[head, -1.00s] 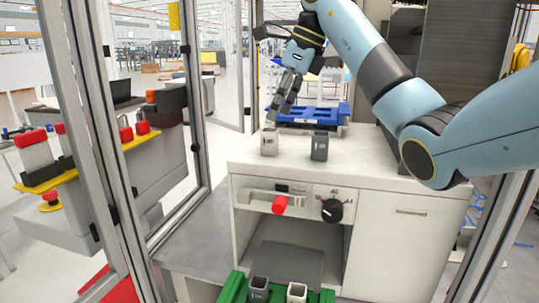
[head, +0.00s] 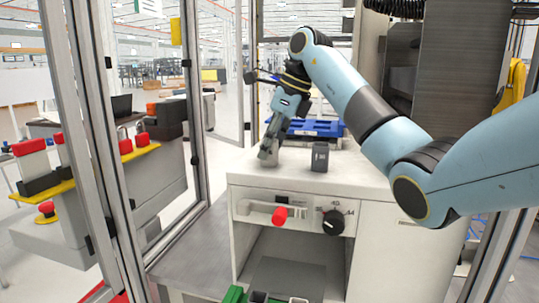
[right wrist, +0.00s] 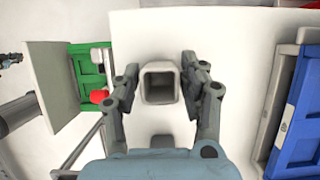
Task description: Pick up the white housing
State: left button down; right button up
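The white housing (right wrist: 146,96) is a light, square, hollow block standing upright on the white cabinet top (right wrist: 225,40). In the right wrist view it sits between the two fingers of my right gripper (right wrist: 160,80), with narrow gaps at both sides. The gripper is open around it. In the head view my right gripper (head: 267,154) reaches down over the white housing (head: 272,162) and hides much of it. A dark grey housing (head: 320,158) stands to its right. My left gripper is not in view.
A blue tray (head: 318,128) lies behind on the cabinet top. A red knob (head: 280,215) and a black dial (head: 333,222) are on the cabinet front. A green crate (head: 234,294) with housings is at the bottom edge. A framed glass panel stands left.

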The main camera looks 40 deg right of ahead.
jog(key=c, duration=0.6)
jog(key=shift+r, duration=0.1)
